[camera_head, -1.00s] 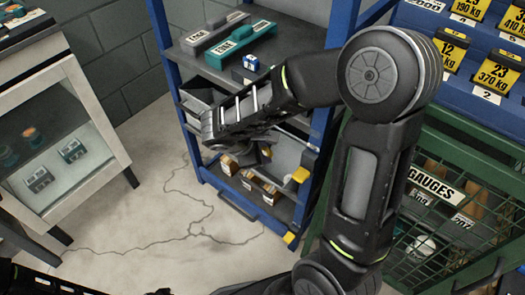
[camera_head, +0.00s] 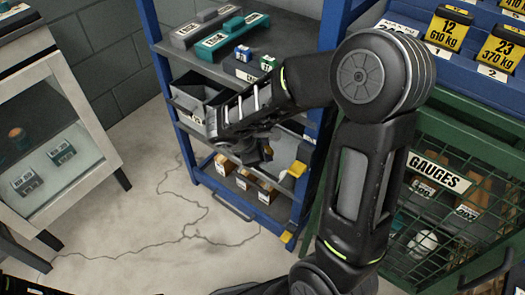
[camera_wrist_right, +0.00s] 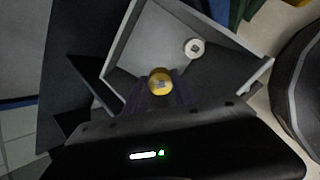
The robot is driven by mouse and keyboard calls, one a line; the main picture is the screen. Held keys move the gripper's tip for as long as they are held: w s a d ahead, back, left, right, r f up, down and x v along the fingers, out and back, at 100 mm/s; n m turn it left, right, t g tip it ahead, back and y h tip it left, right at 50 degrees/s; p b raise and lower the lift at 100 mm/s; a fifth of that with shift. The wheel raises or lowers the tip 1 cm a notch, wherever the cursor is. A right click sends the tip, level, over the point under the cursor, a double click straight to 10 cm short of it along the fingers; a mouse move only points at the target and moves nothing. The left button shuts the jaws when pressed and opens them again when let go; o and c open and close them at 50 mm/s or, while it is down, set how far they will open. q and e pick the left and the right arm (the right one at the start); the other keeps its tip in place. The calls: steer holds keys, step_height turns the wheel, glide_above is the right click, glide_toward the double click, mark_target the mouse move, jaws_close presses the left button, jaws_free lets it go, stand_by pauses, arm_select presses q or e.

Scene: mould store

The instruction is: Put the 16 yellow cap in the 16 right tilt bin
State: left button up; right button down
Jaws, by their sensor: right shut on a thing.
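The yellow cap (camera_wrist_right: 159,82) is held in my right gripper (camera_wrist_right: 157,92), whose dark fingers are shut on it. In the right wrist view, it shows in front of an open grey bin (camera_wrist_right: 128,38); whether it is inside the bin or above it is hard to tell. A pale round piece (camera_wrist_right: 194,47) lies in that bin. In the head view, my right gripper (camera_head: 264,152) is at the blue rack, beside a grey tilt bin (camera_head: 285,152) on the right. Another grey tilt bin (camera_head: 186,97) is at the left. The cap is hidden there by my arm.
The blue rack's (camera_head: 167,60) top shelf holds a grey case (camera_head: 207,27), a teal case (camera_head: 232,37) and small boxes. Small cartons (camera_head: 245,180) stand on its lowest shelf. A green mesh cage (camera_head: 450,215) stands right, a glass cabinet (camera_head: 55,130) left.

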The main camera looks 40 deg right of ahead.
steer(key=shift+b+x, duration=0.8)
steer(key=shift+x, duration=0.5)
steer(key=shift+r, duration=0.1)
steer(key=shift+p+v, duration=2.65)
steer(key=shift+v, duration=1.6)
